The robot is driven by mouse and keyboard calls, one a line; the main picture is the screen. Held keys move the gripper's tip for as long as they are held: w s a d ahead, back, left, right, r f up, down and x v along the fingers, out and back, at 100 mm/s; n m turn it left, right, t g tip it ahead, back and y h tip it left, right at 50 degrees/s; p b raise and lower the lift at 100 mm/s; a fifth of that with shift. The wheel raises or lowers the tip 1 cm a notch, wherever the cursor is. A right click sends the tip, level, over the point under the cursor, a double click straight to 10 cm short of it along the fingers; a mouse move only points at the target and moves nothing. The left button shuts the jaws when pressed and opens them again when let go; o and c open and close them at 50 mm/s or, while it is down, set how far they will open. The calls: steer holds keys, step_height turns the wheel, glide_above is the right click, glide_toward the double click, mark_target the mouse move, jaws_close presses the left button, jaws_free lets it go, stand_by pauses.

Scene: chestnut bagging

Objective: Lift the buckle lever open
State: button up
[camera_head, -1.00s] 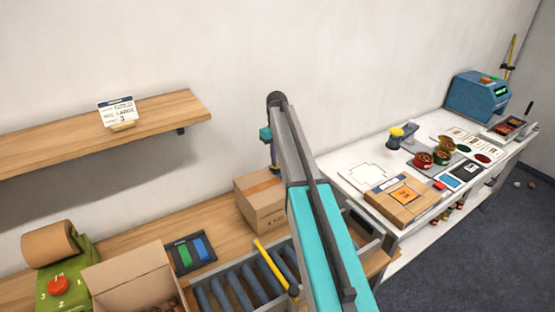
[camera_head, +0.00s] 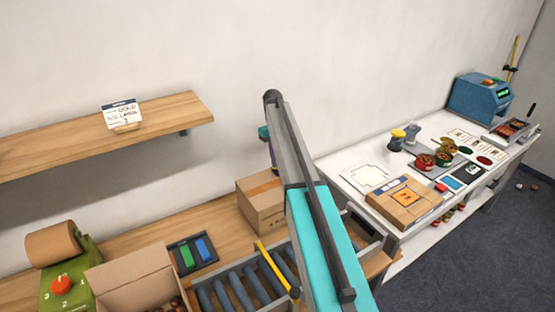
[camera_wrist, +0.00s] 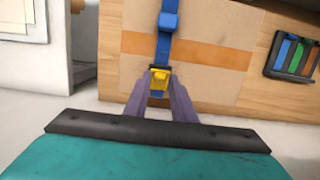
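In the wrist view, a blue strap with a blue fitting (camera_wrist: 168,22) runs down the face of a cardboard box (camera_wrist: 205,75). The yellow buckle lever (camera_wrist: 157,82) hangs at its lower end. My gripper (camera_wrist: 158,88) has its two purple-grey fingers on either side of the lever and looks shut on it, with little or no gap. In the head view, my gripper (camera_head: 273,160) is partly hidden behind my arm, beside the taped cardboard box (camera_head: 262,208). The lever cannot be made out there.
A wooden shelf (camera_head: 160,120) with a card is on the wall above. An open carton (camera_head: 130,280), a roller track (camera_head: 232,290) and a tray with coloured pieces (camera_head: 192,253) lie to the left. A white table (camera_head: 345,165) with several items stands at right.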

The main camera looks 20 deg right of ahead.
steer(key=shift+o, duration=0.9)
steer(key=shift+w+r, duration=0.1)
steer(key=shift+r, duration=0.05)
steer(key=shift+w+r+b, duration=0.1)
steer(key=shift+r+b, duration=0.3)
steer(key=shift+r, duration=0.1)
step_height(320, 180, up, 6)
steer(key=shift+w+b, duration=0.3)
steer(key=shift+w, duration=0.1)
steer(key=shift+a, duration=0.1)
